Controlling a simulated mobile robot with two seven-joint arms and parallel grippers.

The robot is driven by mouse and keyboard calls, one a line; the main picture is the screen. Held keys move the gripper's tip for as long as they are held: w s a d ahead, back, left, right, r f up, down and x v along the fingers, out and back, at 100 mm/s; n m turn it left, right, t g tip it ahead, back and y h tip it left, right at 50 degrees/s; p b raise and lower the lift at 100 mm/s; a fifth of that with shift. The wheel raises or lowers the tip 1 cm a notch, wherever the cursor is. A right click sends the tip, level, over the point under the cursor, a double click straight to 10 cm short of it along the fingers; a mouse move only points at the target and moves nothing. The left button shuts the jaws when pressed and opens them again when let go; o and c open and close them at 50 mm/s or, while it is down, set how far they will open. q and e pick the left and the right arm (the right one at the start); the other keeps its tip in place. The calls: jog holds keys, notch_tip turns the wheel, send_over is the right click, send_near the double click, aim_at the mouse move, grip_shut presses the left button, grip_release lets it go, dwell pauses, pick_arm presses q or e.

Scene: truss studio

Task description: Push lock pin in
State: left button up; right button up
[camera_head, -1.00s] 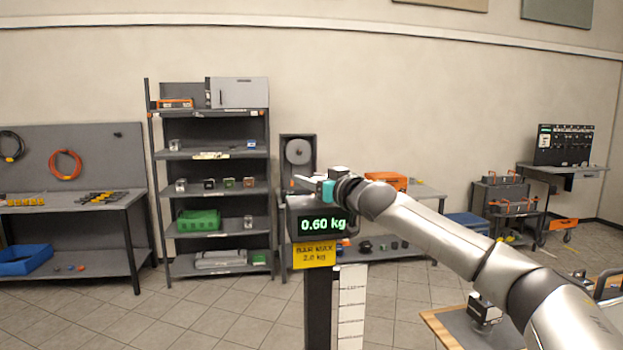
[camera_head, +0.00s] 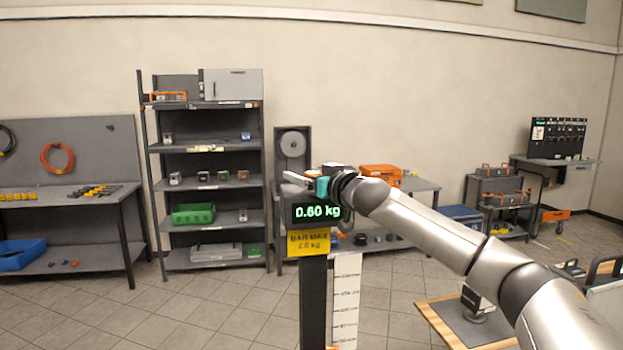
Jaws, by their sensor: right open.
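No lock pin can be made out in the head view. My right arm reaches in from the lower right, and its gripper (camera_head: 294,178) is at the top of a dark post (camera_head: 314,300). The gripper points left and is open, just above a display reading 0.60 kg (camera_head: 317,212). A yellow sign (camera_head: 308,242) marked 2.0 kg hangs under the display. What lies behind the wrist is hidden. My left gripper is not in view.
A white measuring scale (camera_head: 345,300) stands beside the post. A wood-edged table (camera_head: 437,321) is at the lower right, under my arm. A grey shelf rack (camera_head: 215,261) and a workbench (camera_head: 75,205) stand at the back left. Tiled floor is clear at the lower left.

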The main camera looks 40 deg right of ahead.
jog(key=shift+s+f+b, duration=0.15)
jog(key=shift+s+b, duration=0.25)
jog(key=shift+s, duration=0.05)
jog(key=s+a+b, duration=0.1)
jog(key=s+b, duration=1.1)
jog(key=s, duration=0.2)
jog(key=shift+a+b, duration=0.35)
jog(key=shift+s, duration=0.1)
